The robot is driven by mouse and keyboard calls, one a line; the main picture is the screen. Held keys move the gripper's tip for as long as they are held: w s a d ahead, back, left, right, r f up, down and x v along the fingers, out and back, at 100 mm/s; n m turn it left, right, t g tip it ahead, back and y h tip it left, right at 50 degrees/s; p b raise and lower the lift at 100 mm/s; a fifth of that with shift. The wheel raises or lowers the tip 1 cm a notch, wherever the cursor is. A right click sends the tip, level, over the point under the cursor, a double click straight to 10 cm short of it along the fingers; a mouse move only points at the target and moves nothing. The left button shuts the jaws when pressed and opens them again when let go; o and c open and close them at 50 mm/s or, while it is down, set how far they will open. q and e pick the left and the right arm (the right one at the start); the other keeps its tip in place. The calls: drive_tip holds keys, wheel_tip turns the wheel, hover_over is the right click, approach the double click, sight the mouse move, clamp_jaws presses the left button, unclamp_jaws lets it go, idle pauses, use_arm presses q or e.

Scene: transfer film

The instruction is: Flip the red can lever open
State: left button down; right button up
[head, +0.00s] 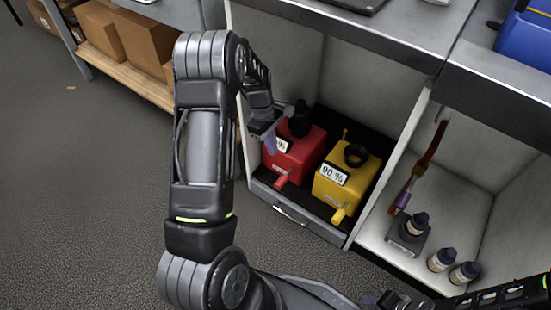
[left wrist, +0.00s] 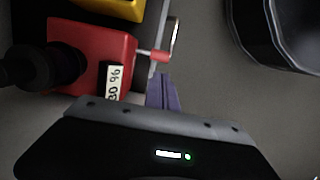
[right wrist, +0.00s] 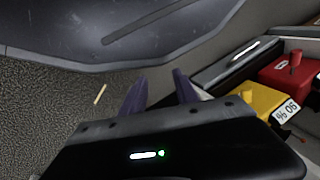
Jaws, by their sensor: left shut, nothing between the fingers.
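The red can (head: 305,148) stands in an open drawer (head: 300,222), with a black cap on top and a white label. Its red lever (head: 281,183) sticks out low on the front; it also shows in the left wrist view (left wrist: 160,57). My left gripper (head: 269,143) is shut and empty beside the can's label side. In the left wrist view its purple fingertips (left wrist: 161,82) are together just below the lever, apparently not gripping it. My right gripper (right wrist: 158,80) is open and empty, away from the cans.
A yellow can (head: 345,185) labelled 90 % stands right of the red one, with its own lever. A shelf compartment at right holds small dark bottles (head: 440,260). Cardboard boxes (head: 134,55) sit on a low shelf at upper left. Floor in front is clear.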

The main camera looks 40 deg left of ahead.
sight(280, 180)
use_arm(q)
drive_tip(key=d+f+b, duration=0.1)
drive_tip(key=f, duration=0.3)
drive_tip(key=f+b, duration=0.2)
drive_tip(key=f, duration=0.2)
drive_tip(key=d+f+b, duration=0.1)
drive_tip(key=f+b, duration=0.1)
drive_tip(key=f, duration=0.3)
drive_tip(key=shift+d+f, duration=0.1)
drive_tip(key=shift+d, duration=0.2)
